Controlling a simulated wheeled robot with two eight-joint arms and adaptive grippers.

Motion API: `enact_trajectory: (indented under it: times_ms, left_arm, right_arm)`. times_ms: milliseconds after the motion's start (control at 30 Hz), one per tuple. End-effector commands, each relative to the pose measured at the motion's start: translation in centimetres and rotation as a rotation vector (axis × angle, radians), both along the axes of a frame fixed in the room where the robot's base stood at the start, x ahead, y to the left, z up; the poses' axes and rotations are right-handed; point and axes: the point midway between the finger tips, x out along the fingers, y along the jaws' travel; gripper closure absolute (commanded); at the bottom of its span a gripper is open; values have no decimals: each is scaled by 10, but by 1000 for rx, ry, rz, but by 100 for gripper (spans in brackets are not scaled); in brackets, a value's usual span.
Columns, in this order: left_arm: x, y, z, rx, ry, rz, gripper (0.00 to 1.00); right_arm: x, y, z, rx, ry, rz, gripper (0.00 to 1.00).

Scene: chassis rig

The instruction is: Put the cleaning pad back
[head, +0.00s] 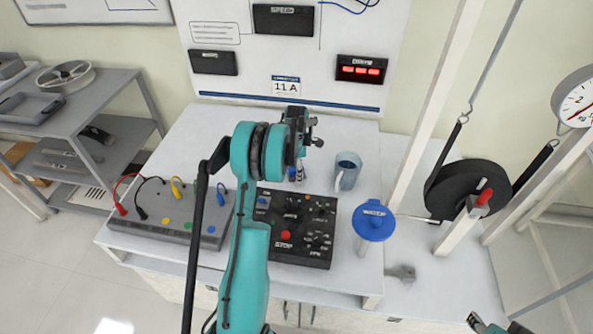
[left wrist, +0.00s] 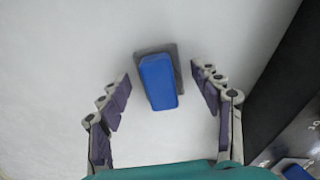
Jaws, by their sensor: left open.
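A blue block-shaped pad (left wrist: 158,82), which looks like the cleaning pad, lies on a grey square piece (left wrist: 174,54) on the white worktop in the left wrist view. My left gripper (left wrist: 161,90) is open, one finger on each side of the pad, with gaps to both. In the head view my left gripper (head: 303,135) is over the bench behind the black control box, and I cannot make out the pad clearly there. Only a small part of my right arm's end (head: 490,325) shows at the bottom right edge.
The black control box (head: 315,215) and a grey box with coloured leads (head: 160,230) stand at the front. A white post (head: 425,120) and black wheel (head: 462,190) are farther right.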

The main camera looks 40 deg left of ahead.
Motion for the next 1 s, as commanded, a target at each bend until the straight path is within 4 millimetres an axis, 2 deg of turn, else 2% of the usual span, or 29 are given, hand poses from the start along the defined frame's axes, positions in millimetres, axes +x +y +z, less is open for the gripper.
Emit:
enact_trajectory:
  times_ms: [167,500,733,867,1000]
  left_arm:
    - [0,0,27,0,0,0,35]
    - [0,0,100,0,0,0,35]
    - [0,-3,123,2,-3,-12,35]
    - [-2,-20,142,14,-24,-113,35]
    - [-12,-59,177,50,-71,-349,35]
  right_arm:
    - [0,0,11,0,0,0,57]
    - [0,0,35,0,0,0,57]
    - [0,0,40,0,0,0,57]
    - [0,0,40,0,0,0,57]
    - [0,0,39,0,0,0,57]
